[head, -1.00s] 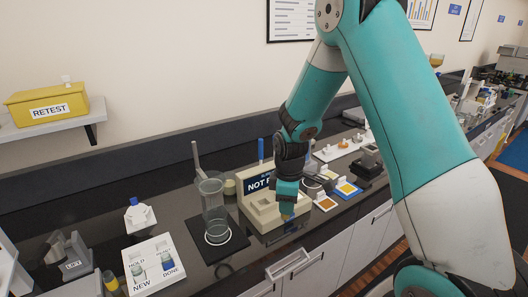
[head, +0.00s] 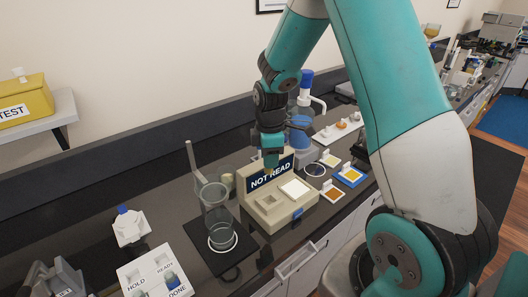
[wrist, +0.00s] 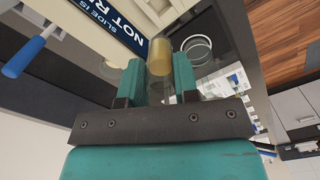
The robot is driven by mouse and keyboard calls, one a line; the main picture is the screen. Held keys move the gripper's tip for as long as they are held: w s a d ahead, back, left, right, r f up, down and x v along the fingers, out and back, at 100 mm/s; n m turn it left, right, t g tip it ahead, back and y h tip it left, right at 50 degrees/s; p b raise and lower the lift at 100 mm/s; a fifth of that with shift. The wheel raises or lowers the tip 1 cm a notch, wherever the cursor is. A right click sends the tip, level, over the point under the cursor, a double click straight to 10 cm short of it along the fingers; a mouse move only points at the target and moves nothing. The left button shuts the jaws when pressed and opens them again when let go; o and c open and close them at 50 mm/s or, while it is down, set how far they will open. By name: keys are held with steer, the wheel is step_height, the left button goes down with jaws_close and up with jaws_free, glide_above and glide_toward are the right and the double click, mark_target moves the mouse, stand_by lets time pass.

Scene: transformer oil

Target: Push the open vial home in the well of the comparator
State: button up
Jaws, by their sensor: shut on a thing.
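The comparator (head: 280,209) is a beige box with a raised back panel reading "NOT READ"; it shows at the top of the wrist view (wrist: 100,20). The square well (head: 268,201) in its top looks empty. In the wrist view my gripper (wrist: 159,75) is shut on the vial (wrist: 160,57), a small clear tube with amber liquid, held between the two teal fingers. The vial is apart from the well. In the head view the vial is mostly hidden by the fingers.
A tall glass cylinder (head: 216,222) stands on a black mat left of the comparator. A white rack (head: 148,262) marked HOLD, READY and DONE is at lower left. A blue-capped bottle (head: 301,130) stands behind; colored cards (head: 332,191) lie to the right.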

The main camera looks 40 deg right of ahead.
steer(key=shift+s+d, duration=0.1)
steer(key=shift+d, duration=0.1)
steer(key=shift+f, duration=0.15)
steer(key=shift+f+b, duration=3.45)
steer(key=shift+f, duration=1.4)
steer(key=shift+f+b, duration=1)
steer(key=shift+f, duration=0.75)
steer(key=o, duration=1)
step_height(320, 180, up, 18)
steer(key=shift+f+b, duration=0.25)
steer(key=shift+b, duration=1)
